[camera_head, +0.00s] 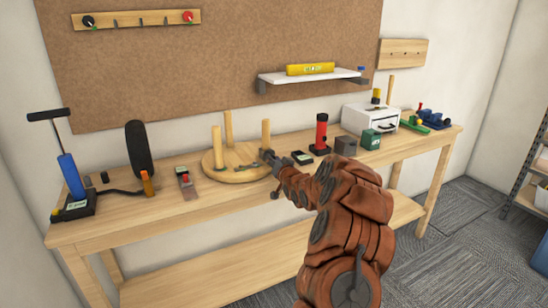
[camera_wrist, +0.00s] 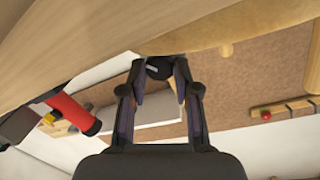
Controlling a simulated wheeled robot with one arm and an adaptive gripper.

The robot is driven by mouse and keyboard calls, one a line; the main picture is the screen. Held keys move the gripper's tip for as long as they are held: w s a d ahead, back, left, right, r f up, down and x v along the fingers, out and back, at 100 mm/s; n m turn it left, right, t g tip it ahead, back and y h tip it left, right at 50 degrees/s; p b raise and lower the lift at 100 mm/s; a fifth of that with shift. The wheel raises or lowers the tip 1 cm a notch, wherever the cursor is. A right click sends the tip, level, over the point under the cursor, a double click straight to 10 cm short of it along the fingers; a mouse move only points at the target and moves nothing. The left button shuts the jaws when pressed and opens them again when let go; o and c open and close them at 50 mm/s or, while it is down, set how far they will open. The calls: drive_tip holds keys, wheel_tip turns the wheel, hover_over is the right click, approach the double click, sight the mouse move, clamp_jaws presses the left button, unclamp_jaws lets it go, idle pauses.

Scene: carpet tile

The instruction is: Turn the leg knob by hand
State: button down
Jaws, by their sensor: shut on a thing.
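A round wooden board with upright legs (camera_head: 222,172) lies on the workbench, like an upturned stool. In the wrist view its pale underside or edge (camera_wrist: 215,35) fills the upper right. My gripper (camera_head: 270,158) reaches the board's right side, at the foot of the right-hand leg (camera_head: 266,133). In the wrist view my gripper (camera_wrist: 160,72) has its two fingers on either side of a dark round knob (camera_wrist: 158,67) and is shut on it. The knob sits close to the wood. In the head view my gripper hides the knob.
A red cylinder (camera_head: 321,131) stands right of my gripper and shows in the wrist view (camera_wrist: 72,113). A blue pump (camera_head: 72,178) and black tool (camera_head: 138,149) stand left. The bench front (camera_head: 150,216) is bare.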

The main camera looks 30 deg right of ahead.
drive_tip(key=shift+m, duration=0.5)
drive_tip(key=c, duration=0.8)
unclamp_jaws()
drive_tip(key=shift+s, duration=0.15)
drive_tip(key=shift+s, duration=0.25)
drive_tip(key=shift+v, duration=5.65)
drive_tip(key=shift+w+a, duration=0.1)
drive_tip(key=shift+a, duration=0.05)
